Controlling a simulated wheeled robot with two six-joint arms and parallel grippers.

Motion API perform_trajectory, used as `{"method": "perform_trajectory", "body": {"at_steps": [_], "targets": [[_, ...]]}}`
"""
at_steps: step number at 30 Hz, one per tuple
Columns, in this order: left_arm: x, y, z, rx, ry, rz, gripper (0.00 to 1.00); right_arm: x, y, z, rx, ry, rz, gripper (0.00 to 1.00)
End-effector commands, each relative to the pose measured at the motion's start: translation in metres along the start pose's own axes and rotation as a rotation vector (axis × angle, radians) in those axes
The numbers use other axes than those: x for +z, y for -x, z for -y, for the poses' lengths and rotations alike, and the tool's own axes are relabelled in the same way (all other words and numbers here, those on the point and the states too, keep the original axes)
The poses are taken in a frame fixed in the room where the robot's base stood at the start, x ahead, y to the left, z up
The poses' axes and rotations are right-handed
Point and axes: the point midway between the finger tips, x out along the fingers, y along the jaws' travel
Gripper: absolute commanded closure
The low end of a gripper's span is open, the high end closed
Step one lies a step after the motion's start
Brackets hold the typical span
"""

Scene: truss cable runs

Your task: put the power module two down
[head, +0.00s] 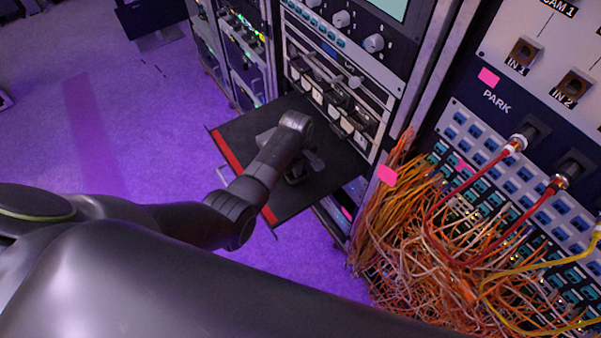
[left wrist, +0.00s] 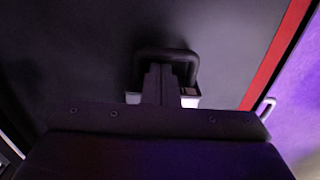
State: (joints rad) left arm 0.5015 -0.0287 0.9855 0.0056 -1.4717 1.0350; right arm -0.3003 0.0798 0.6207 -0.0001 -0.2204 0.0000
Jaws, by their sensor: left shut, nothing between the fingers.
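A module with a dark loop handle (left wrist: 166,55) and a pale body (left wrist: 190,98) sits on a black pull-out shelf (head: 325,150). I cannot tell if it is the power module two. My left gripper (left wrist: 160,72) is over the module, its fingers shut and empty in front of the handle. In the head view the left gripper (head: 296,176) is low over the shelf, mostly hidden by its own wrist, and the module cannot be made out clearly. My right gripper is not in view.
Behind the shelf, a rack row (head: 335,95) holds several modules with handles. A red strip (head: 228,152) marks the shelf's front edge. Tangled orange cables (head: 420,240) and red patch cables (head: 470,185) hang at the right. The purple floor at the left is open.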

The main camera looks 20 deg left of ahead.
Motion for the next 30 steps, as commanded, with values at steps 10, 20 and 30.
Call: {"method": "perform_trajectory", "body": {"at_steps": [10,20,30], "targets": [[-0.017,0.001,0.000,0.001,0.002,-0.003,1.00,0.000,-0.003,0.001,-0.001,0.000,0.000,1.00],[-0.018,0.010,0.001,0.001,0.002,-0.003,1.00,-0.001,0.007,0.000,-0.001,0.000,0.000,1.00],[-0.024,0.045,0.003,0.001,0.000,-0.002,1.00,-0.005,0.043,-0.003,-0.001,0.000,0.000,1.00]]}}
